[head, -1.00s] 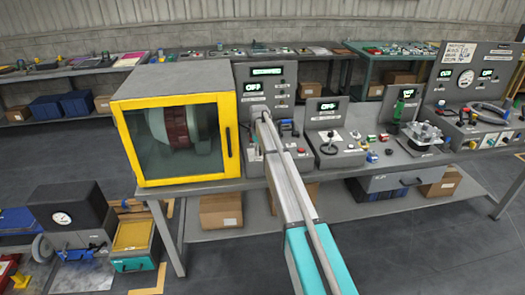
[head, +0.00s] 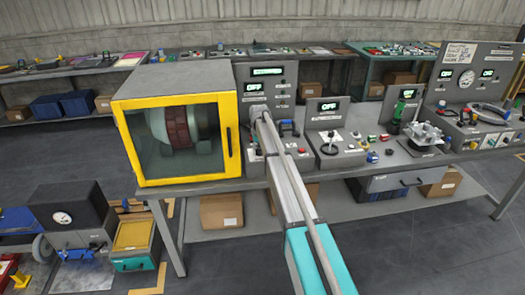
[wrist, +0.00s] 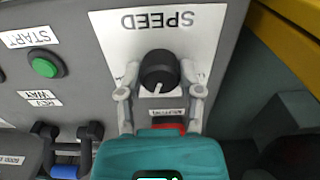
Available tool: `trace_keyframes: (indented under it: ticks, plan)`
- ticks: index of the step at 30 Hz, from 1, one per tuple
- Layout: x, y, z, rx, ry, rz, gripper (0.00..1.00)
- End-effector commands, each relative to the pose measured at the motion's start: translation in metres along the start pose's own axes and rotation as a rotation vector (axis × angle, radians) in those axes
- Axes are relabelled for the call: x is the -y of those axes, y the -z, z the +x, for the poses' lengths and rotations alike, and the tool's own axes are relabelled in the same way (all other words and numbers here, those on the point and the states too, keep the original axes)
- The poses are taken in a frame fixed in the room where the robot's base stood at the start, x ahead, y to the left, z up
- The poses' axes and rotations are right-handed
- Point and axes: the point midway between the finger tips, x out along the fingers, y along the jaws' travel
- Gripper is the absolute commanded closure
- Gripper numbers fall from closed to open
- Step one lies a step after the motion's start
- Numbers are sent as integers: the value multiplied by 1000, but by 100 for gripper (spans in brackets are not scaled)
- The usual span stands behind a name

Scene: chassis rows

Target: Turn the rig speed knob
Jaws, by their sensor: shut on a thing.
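In the wrist view the black speed knob (wrist: 158,68) stands on a white plate labelled SPEED (wrist: 158,20), which appears upside down. The knob's white pointer line faces the bottom of the picture. My gripper (wrist: 160,90) has one pale finger on each side of the knob and is shut on it. In the head view my arm reaches to the rig panel (head: 265,78), whose display reads OFF. The arm hides the knob and fingertips there.
A green START button (wrist: 45,65) and a handle with a blue part (wrist: 64,171) are beside the gripper. A yellow-framed rotor enclosure (head: 228,110) stands left of the arm. A grey control box (head: 335,150) stands to the right.

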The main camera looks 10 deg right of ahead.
Motion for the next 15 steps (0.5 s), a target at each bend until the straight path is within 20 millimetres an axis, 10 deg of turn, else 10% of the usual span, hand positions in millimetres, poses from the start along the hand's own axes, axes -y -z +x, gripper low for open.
trace_keyframes:
  ticks: [15]
  plan:
    - [1,4,0,-8,4,481,100]
